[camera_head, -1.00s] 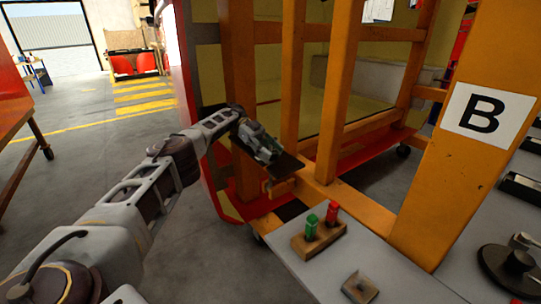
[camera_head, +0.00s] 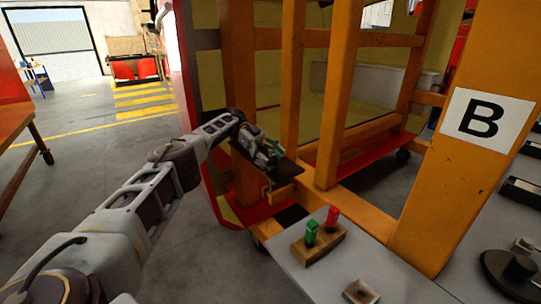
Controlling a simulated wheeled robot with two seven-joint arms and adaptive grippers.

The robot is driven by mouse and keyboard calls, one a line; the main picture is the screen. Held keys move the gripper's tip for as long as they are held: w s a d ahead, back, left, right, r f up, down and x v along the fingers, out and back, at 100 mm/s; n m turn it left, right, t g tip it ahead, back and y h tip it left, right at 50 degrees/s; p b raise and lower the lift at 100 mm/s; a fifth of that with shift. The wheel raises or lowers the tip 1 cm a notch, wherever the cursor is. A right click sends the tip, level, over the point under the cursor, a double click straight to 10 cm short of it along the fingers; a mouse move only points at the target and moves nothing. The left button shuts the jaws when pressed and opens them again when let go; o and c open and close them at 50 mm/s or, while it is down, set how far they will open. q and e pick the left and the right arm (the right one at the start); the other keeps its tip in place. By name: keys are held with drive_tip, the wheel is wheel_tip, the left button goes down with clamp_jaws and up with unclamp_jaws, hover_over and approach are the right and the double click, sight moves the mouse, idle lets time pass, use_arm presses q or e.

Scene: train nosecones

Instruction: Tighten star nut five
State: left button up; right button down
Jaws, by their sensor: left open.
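My left gripper (camera_head: 272,158) is at the end of my left arm, at the lower left part of an orange frame (camera_head: 340,95). It is open. A small brass-coloured piece (camera_head: 267,190) shows just below the gripper on the frame's lower corner; it may be a star nut, but it is too small to tell, and no number is readable. The gripper and a dark plate beside it hide part of the frame there. My right gripper is not in view.
A grey table (camera_head: 335,275) stands in front, with a wooden block holding a green and a red piece (camera_head: 320,238) and a small square plate (camera_head: 360,291). A post marked B (camera_head: 480,118) rises at the right. Open floor lies at the left.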

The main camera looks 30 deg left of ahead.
use_arm(q)
drive_tip(key=shift+r, duration=3.9)
drive_tip(key=shift+d+r, duration=0.15)
drive_tip(key=shift+r, duration=0.2)
drive_tip(key=shift+r, duration=0.75)
drive_tip(key=shift+f, duration=0.15)
